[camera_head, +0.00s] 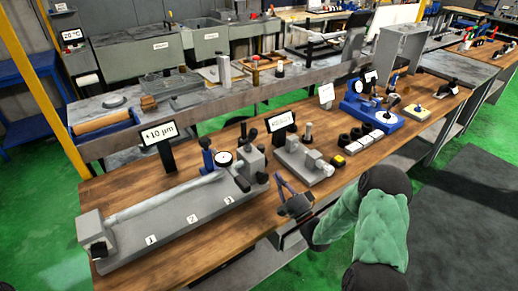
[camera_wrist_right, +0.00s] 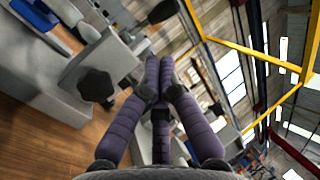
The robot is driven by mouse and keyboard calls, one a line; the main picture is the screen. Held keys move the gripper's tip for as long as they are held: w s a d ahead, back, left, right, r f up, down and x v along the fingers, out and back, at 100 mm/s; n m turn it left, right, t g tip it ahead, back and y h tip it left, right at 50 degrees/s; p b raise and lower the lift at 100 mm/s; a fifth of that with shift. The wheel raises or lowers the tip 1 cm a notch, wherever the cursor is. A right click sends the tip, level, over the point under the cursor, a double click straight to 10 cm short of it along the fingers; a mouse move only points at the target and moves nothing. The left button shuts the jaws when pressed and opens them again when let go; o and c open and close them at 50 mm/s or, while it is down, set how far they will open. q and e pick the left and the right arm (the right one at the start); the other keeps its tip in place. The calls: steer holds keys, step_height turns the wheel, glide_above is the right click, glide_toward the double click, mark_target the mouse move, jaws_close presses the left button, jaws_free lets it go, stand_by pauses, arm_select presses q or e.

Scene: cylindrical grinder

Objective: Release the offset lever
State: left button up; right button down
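A long grey grinder fixture (camera_head: 190,215) lies on the wooden bench, with a pale cylindrical workpiece (camera_head: 165,197) along it. At its right end a grey block (camera_head: 250,163) carries black-ended handles and knobs (camera_head: 253,135). Which of these is the offset lever I cannot tell. In the right wrist view a black star-shaped knob (camera_wrist_right: 95,85) sits on a grey block, left of my fingers. My right gripper (camera_head: 282,184) is just right of that block, over the bench's front edge. In the right wrist view its purple fingertips (camera_wrist_right: 159,68) meet, with nothing visibly held. My left gripper is out of view.
A dial gauge (camera_head: 224,159) stands by the workpiece. A "+10 µm" sign (camera_head: 159,134) stands behind the fixture. A smaller grey fixture (camera_head: 304,160), black and yellow-topped blocks (camera_head: 339,160) and a blue gauge stand (camera_head: 372,118) are to the right.

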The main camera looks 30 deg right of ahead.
mark_target(254, 139)
steer(key=b+x, duration=0.2)
steer(key=x, duration=1.2)
steer(key=shift+w+r+g+p, duration=0.35)
steer(key=shift+r+g+p, duration=0.3)
steer(key=shift+p, duration=0.65)
steer(key=w+r+g+p, duration=0.1)
steer(key=g+p, duration=0.1)
steer(key=p, duration=0.2)
steer(key=w+r+g+p, duration=0.1)
steer(key=w+g+p, duration=0.1)
steer(key=p, duration=0.3)
steer(key=w+g+p, duration=0.1)
steer(key=g+p, duration=0.1)
steer(key=p, duration=0.3)
steer(key=shift+w+a+r+g, duration=0.3)
steer(key=shift+w+r+g, duration=0.05)
steer(key=shift+r, duration=0.05)
steer(key=shift+w+f+g+p, duration=0.2)
steer(key=shift+w+g+p, duration=0.4)
steer(key=shift+p, duration=0.45)
steer(key=shift+w+h+p, duration=0.3)
steer(key=shift+w+p, duration=0.05)
steer(key=shift+p, duration=0.1)
steer(key=shift+a, duration=0.1)
